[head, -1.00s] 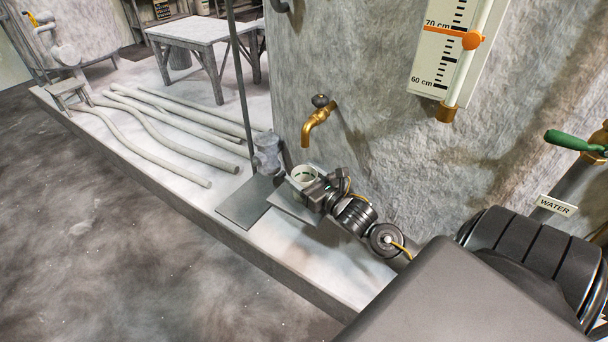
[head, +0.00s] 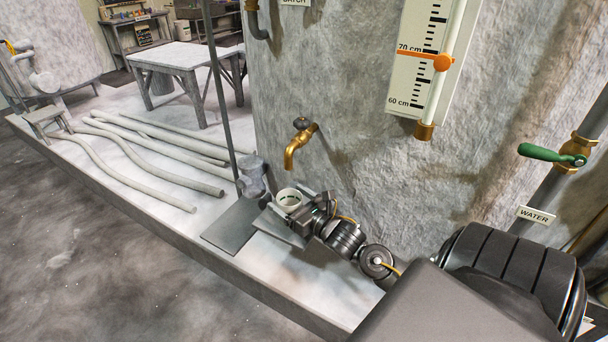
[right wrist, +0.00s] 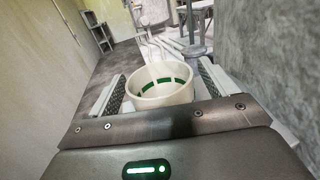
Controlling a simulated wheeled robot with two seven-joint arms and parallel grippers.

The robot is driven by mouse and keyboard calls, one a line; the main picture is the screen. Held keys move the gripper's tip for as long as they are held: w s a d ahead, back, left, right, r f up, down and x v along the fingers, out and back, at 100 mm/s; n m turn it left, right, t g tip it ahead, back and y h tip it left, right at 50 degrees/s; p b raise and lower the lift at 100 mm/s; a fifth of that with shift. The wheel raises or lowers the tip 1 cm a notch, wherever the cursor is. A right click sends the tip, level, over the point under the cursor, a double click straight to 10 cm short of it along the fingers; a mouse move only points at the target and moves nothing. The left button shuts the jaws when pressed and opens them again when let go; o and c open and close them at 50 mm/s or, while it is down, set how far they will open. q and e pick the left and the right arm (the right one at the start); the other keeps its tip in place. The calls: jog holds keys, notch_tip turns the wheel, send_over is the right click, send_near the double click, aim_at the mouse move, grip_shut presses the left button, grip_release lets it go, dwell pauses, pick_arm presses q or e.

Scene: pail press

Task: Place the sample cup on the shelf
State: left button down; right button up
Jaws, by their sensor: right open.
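The sample cup (head: 289,199) is white, open at the top and upright. It sits below the brass tap (head: 299,143), over a small grey plate (head: 277,229) that looks like the shelf. My right gripper (head: 291,201) is open, with its fingers on either side of the cup. In the right wrist view, the cup (right wrist: 163,92) stands between the two fingers, and a green band of marks shows inside it. I see no liquid in it. The contact between cup and plate is hidden by the gripper. My left gripper is not in view.
The big rough grey tank (head: 350,120) rises close behind the cup. A thin upright pole (head: 217,90) with a dark base plate (head: 231,226) stands just left. Several pale pipes (head: 150,160) lie farther left. A green-handled valve (head: 552,154) is at right.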

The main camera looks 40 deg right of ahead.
jog(key=s+b, duration=0.2)
jog(key=s, duration=0.9)
jog(key=shift+s+d, duration=0.2)
